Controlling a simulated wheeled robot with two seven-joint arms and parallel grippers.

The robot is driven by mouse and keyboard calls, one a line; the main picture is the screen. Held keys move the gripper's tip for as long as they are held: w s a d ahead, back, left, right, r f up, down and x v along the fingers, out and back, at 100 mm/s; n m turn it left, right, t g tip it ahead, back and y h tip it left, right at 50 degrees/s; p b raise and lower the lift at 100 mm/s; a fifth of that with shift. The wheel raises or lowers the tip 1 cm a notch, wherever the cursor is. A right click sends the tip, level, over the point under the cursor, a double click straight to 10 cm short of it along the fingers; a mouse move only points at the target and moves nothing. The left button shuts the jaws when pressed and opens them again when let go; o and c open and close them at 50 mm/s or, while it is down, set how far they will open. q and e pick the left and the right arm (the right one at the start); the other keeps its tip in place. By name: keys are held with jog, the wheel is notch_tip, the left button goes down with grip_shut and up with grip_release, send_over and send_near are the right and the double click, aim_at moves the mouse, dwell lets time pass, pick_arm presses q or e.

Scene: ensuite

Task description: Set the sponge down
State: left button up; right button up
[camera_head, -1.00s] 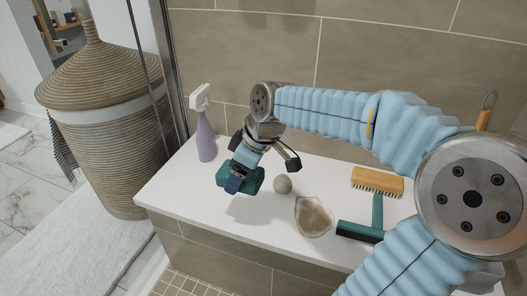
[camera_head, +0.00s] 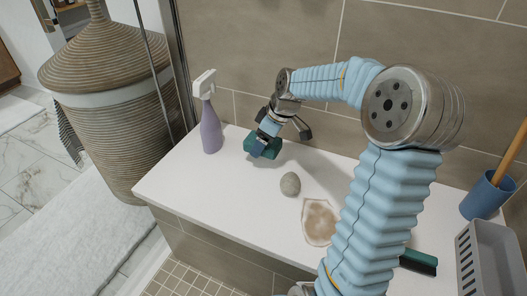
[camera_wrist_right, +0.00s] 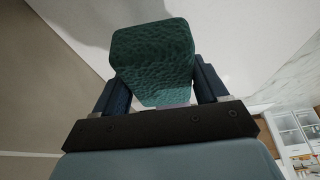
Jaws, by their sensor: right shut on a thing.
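The dark green sponge (camera_head: 274,152) is between the fingers of my right gripper (camera_head: 261,149), near the back of the white bench top (camera_head: 205,188) and right of the spray bottle. My right gripper is shut on it. In the right wrist view the sponge (camera_wrist_right: 153,62) sticks out past both dark fingers, with the pale bench surface and a shadow behind it. I cannot tell whether its underside touches the bench. My left gripper is not in view.
A purple spray bottle (camera_head: 211,128) stands at the back left. A grey stone (camera_head: 290,184) and a brown stain (camera_head: 319,222) lie nearer the front. A green squeegee (camera_head: 418,261), blue cup (camera_head: 488,197) and grey basket (camera_head: 488,262) are at right. The bench's left front is clear.

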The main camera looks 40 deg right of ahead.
jog(key=shift+w+d+f, duration=0.25)
jog(key=shift+w+f, duration=0.05)
jog(key=shift+f, duration=0.2)
notch_tip(320, 180, down, 4)
jog(key=shift+w+d+r+b, duration=0.15)
jog(key=shift+r+b, duration=0.05)
jog(key=shift+b, duration=0.15)
jog(key=shift+f, duration=0.15)
jog(key=o, duration=1.1)
